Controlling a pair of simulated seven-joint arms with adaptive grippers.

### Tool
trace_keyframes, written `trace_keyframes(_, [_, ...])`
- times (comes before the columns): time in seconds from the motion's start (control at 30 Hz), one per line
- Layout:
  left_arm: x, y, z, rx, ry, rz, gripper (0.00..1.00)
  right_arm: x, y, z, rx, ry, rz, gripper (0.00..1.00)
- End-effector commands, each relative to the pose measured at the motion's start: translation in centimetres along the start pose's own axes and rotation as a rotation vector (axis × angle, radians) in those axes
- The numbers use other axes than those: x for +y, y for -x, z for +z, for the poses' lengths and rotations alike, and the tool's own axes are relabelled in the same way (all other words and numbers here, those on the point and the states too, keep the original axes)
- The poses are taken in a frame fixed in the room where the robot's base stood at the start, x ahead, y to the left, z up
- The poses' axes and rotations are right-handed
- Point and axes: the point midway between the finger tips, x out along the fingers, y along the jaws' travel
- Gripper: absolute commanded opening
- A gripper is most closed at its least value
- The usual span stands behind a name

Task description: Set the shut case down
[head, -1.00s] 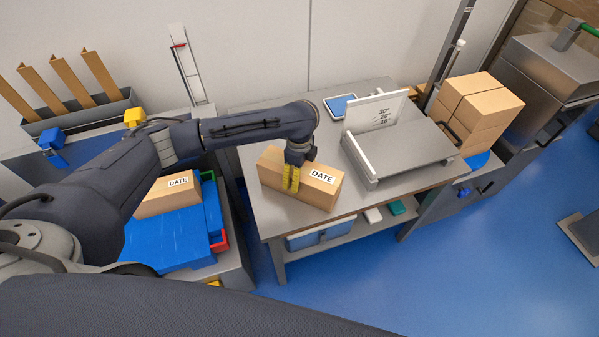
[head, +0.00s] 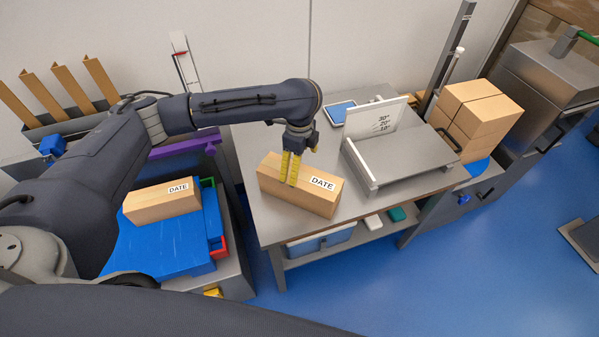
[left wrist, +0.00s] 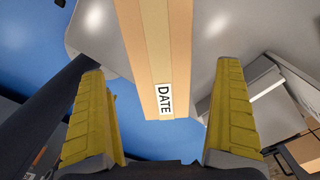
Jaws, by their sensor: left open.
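The shut case is a brown cardboard box (head: 312,198) with a white DATE label. It lies flat on the grey metal table (head: 262,222), left of the tilted metal stand. My left gripper (head: 290,168) is over the box with its yellow fingers pointing down. In the left wrist view, the fingers of my left gripper (left wrist: 160,118) are spread wide. The box (left wrist: 150,40) shows between and beyond them, not touched by either. My right gripper is not in view.
A similar DATE box (head: 160,205) lies on a blue surface (head: 165,245) at the left. The metal stand (head: 405,160) with angle marks takes the table's right part. Stacked cartons (head: 480,105) stand at the far right. A small tablet (head: 338,108) lies at the back.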

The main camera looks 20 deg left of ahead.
Motion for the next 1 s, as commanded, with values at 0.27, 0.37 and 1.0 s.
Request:
trace_keyframes(0.27, [-0.1, 3.1, 0.0, 0.0, -0.001, -0.002, 1.0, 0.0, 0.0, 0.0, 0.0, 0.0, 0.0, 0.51])
trace_keyframes(0.37, [-0.1, 3.6, 0.0, 0.0, -0.001, -0.002, 1.0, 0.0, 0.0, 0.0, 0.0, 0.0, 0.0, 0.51])
trace_keyframes(1.0, [0.1, 4.0, -0.2, 0.005, 0.003, 0.002, 1.0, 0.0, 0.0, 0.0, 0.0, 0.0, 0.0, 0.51])
